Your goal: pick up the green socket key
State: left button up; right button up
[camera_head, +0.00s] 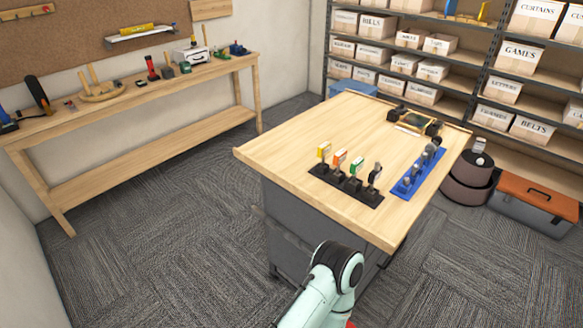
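The green socket key (356,165) stands upright in a black rack (345,187) on the wooden-topped workbench (300,130). Its green handle shows at the top, and its lower part is dark. In the same row stand a yellow-handled key (324,151) and an orange-handled key (339,158) to its left, and a black-handled one (375,174) to its right. A pale mint arm link of mine shows at the bottom, in front of the bench and below the rack. Neither of my grippers is in view.
A blue holder (418,172) with several grey pieces lies right of the rack. A dark device (415,122) sits at the bench's back right. The bench's left and back are clear. A toolbox (535,203) and a round bin (467,180) stand on the floor at right.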

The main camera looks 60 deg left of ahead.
aim_at(357, 165)
jog(key=u, duration=1.8)
